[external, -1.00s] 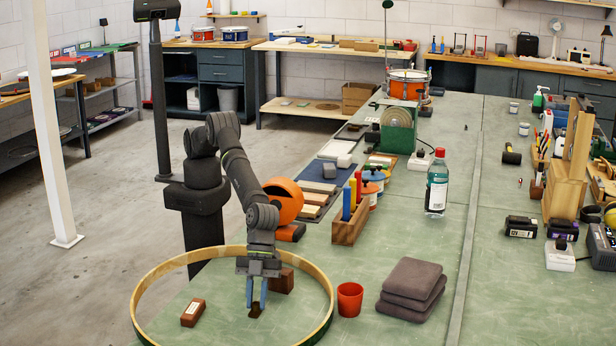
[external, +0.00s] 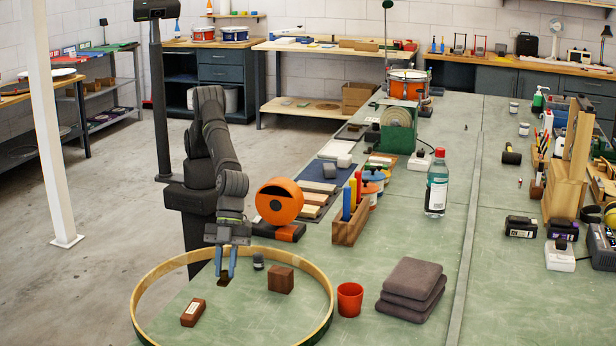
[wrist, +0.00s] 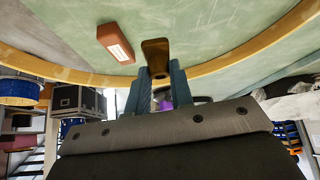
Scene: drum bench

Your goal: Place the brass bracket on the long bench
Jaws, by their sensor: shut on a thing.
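The brass bracket (wrist: 155,55) is a small brownish-gold bent plate between my fingertips in the wrist view. In the external view it is a small dark piece (external: 223,281) at the lower end of the fingers. My gripper (external: 226,268) is shut on it, pointing down over the left part of a large wooden hoop. Whether the bracket is clear of the surface below is hard to tell. A long green-topped bench (external: 400,225) fills the middle and right of the external view.
The wooden hoop (external: 327,293) lies around a labelled brown block (external: 192,313), a dark brown cube (external: 281,279) and a small dark jar (external: 258,262). A red cup (external: 350,299) and folded grey cloths (external: 411,290) stand to its right.

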